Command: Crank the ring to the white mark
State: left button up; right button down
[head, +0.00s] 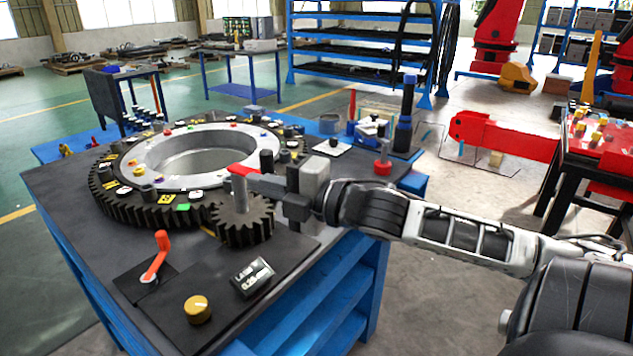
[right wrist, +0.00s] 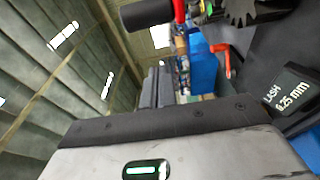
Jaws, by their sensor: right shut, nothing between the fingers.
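The large dark toothed ring (head: 160,214) lies on the bench around a pale inner ring (head: 205,180). It carries several small coloured and white pieces; I cannot tell which white patch is the mark. A small pinion gear (head: 243,228) stands at its front right, seemingly meshed. On its grey post is a red crank arm (head: 242,170) with an upright black handle (head: 266,160); the handle also shows in the right wrist view (right wrist: 145,14). My right gripper (head: 258,183) is shut and empty, close beside the crank just below the handle; contact is unclear. My left gripper is out of view.
An orange-red lever (head: 155,258), a yellow knob (head: 197,309) and a lash label reading 0.25 mm (head: 252,278) are at the bench front. A dark post (head: 404,125) and a red knob (head: 383,166) stand at the back right. A red robot arm (head: 505,137) is beyond.

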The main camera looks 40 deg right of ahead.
jog(key=s+d+p, duration=0.2)
jog(key=s+d, duration=0.4)
jog(key=shift+s+d, duration=0.25)
jog(key=shift+s, duration=0.05)
dwell(0.5)
